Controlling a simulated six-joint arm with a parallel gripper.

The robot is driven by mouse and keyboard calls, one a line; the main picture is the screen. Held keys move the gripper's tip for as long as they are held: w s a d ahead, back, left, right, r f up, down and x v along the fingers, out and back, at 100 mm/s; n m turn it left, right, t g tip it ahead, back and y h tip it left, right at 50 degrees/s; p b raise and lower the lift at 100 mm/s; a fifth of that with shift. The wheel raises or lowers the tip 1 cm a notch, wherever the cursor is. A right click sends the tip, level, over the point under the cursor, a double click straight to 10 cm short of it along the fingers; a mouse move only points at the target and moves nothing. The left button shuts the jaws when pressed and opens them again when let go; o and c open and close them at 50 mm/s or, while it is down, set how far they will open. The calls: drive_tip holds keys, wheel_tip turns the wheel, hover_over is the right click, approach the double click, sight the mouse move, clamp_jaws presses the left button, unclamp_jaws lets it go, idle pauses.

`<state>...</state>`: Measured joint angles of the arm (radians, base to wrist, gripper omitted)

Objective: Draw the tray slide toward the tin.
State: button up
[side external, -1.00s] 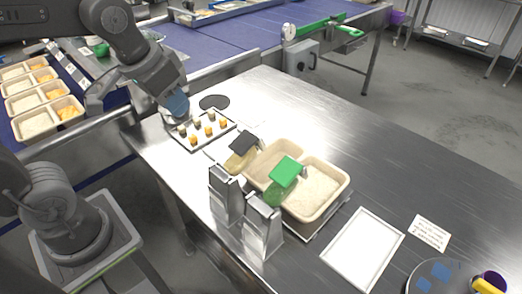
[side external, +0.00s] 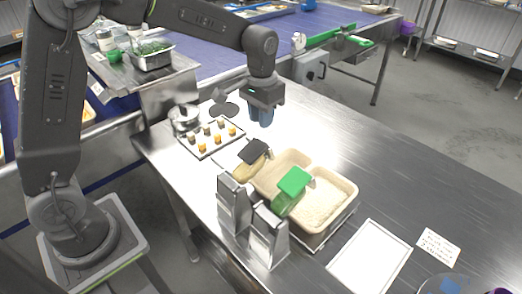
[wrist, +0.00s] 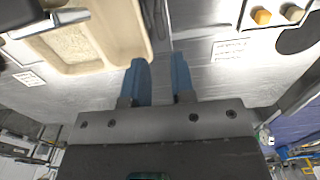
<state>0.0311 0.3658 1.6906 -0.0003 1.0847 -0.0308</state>
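My gripper (side external: 261,118) points down above the steel table, right of a small tray of cubes (side external: 204,156) and behind the beige two-compartment tub (side external: 322,225). In the wrist view its blue fingers (wrist: 159,80) are apart with nothing clearly held. A thin line and a dark curved piece lie beyond the fingertips; I cannot tell whether they belong to a slide. The cube tray shows at the upper right of the wrist view (wrist: 268,27), the tub at the upper left (wrist: 125,38). A round metal tin (side external: 184,121) stands at the tray's left. Which part is the slide is unclear.
Black (side external: 254,151) and green (side external: 295,181) handled scoops lie at the tub. Two upright metal holders (side external: 268,236) stand in front of it. A white-surfaced tray (side external: 370,258) and a note card (side external: 439,247) are at the right.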

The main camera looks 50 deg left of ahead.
wheel_tip(320, 180, down, 11)
idle(0.3)
drive_tip(key=shift+c, duration=0.2)
clamp_jaws()
